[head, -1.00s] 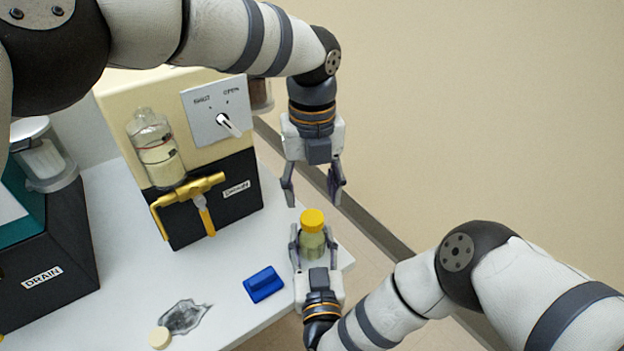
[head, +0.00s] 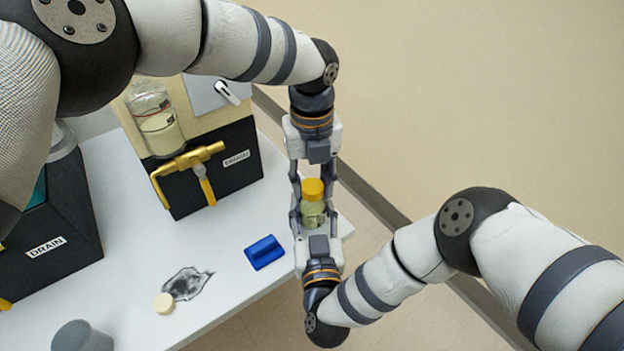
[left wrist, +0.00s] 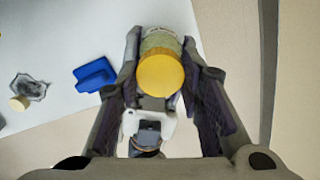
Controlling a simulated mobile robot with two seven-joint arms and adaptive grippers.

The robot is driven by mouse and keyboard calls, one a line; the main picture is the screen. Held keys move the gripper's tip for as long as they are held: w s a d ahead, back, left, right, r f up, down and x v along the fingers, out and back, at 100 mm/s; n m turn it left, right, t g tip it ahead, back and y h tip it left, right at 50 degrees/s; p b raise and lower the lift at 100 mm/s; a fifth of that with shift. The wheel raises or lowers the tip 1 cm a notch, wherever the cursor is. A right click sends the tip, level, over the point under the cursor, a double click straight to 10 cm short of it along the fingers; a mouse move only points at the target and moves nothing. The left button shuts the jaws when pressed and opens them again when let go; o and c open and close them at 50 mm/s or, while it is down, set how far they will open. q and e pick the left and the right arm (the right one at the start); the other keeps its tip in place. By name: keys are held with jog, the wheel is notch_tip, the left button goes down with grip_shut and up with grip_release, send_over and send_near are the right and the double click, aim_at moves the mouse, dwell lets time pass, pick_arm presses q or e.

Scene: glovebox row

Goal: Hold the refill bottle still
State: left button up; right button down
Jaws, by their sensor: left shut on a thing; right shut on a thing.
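The exact finger contacts are partly hidden.
A dispenser with a yellow valve (head: 188,161) and a larger bottle (head: 156,122) stands behind.

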pick_arm(q)
jog(key=n, duration=0.5)
grip_shut()
jog(key=n, duration=1.5)
jog(key=shift+r+n, duration=0.1)
jog(key=shift+n, duration=0.3)
jog(key=n, duration=0.5)
jog(key=shift+n, duration=0.4)
jog(key=o, duration=1.3)
grip_release()
